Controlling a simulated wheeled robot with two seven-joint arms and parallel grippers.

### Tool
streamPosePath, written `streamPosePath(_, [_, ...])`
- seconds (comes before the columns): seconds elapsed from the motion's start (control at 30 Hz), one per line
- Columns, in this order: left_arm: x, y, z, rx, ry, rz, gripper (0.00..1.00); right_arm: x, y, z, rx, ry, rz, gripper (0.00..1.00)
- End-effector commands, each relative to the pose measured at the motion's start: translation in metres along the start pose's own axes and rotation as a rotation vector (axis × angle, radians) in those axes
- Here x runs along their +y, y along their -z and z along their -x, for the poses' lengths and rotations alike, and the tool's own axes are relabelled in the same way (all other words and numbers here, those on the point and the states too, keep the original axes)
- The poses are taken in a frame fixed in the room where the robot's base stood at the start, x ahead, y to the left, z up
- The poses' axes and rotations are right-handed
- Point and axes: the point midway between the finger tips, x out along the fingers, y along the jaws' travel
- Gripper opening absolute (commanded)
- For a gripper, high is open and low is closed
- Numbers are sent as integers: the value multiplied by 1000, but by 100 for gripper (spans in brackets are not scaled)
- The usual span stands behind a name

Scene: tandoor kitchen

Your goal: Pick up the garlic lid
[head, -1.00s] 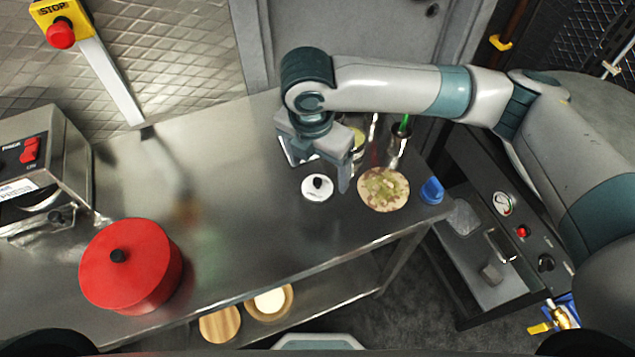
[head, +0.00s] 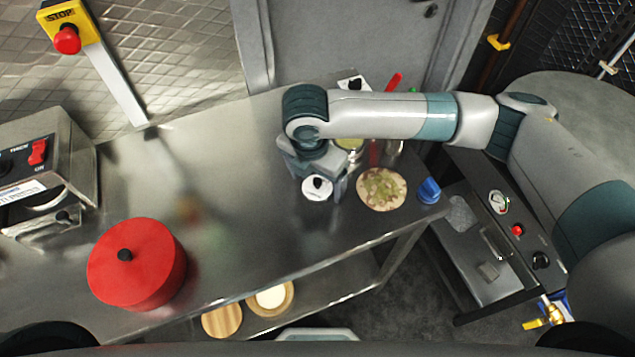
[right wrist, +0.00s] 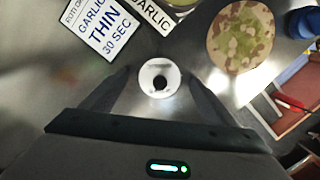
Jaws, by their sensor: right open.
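The garlic lid (head: 317,188) is a small white disc with a black knob, lying on the steel table. It also shows in the right wrist view (right wrist: 159,78), where it sits between and just beyond the fingertips. My right gripper (head: 322,196) is above the lid with its fingers apart, one on each side of it; it holds nothing. In the right wrist view my right gripper (right wrist: 160,80) is open, with free space between each finger and the lid. My left gripper does not show.
A round camouflage-patterned mat (head: 382,189) lies right of the lid, with a blue object (head: 429,190) beside it. Printed cards, one a garlic sign (right wrist: 103,28), stand behind the lid. A red lidded pot (head: 137,264) is at the left. The table's middle is clear.

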Motion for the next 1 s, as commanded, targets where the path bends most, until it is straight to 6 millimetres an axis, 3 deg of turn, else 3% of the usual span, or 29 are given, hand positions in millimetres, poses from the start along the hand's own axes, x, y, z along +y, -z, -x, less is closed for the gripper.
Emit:
streamPosePath(0.43, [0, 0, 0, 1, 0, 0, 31, 0, 0, 0, 0, 0, 0, 80])
streamPosePath(0.63, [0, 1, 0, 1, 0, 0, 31, 0, 0, 0, 0, 0, 0, 36])
streamPosePath(1.0, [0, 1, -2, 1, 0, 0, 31, 0, -1, 2, -1, -1, 0, 36])
